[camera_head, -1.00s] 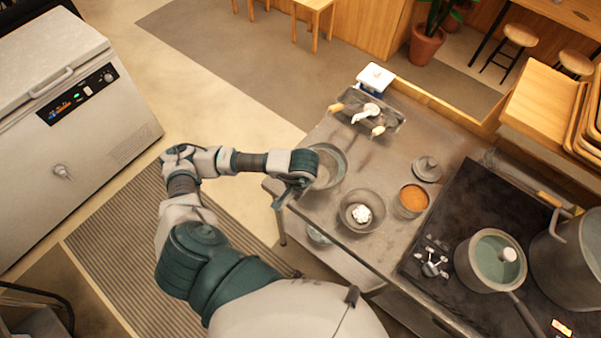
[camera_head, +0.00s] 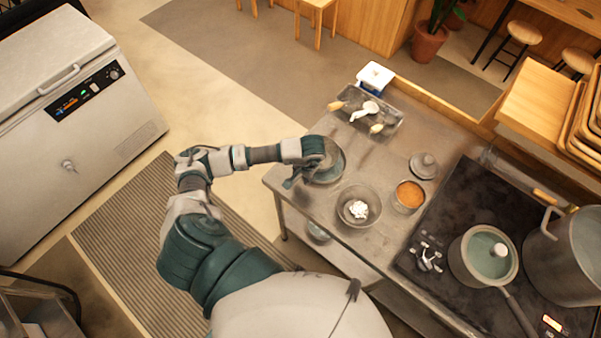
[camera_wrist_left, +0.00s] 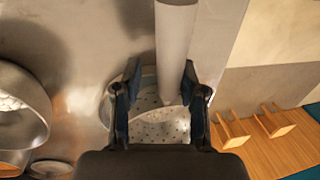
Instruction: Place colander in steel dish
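A round perforated vessel, which looks like the colander (camera_head: 337,176), sits on the steel counter near its left corner in the head view. Its holed surface also shows between my fingers in the left wrist view (camera_wrist_left: 150,132). My left gripper (camera_head: 294,184) is at its left side and partly covers it; in the left wrist view (camera_wrist_left: 157,85) the two fingers are apart. I cannot tell whether they touch the rim. A steel dish (camera_head: 344,213) with white lumps in it stands closer to me. My right gripper is out of view.
A tray (camera_head: 389,106) with utensils lies behind. The dark stove (camera_head: 455,207) holds pots. A pale cylinder (camera_wrist_left: 175,45) crosses the wrist view; I cannot tell what it is.

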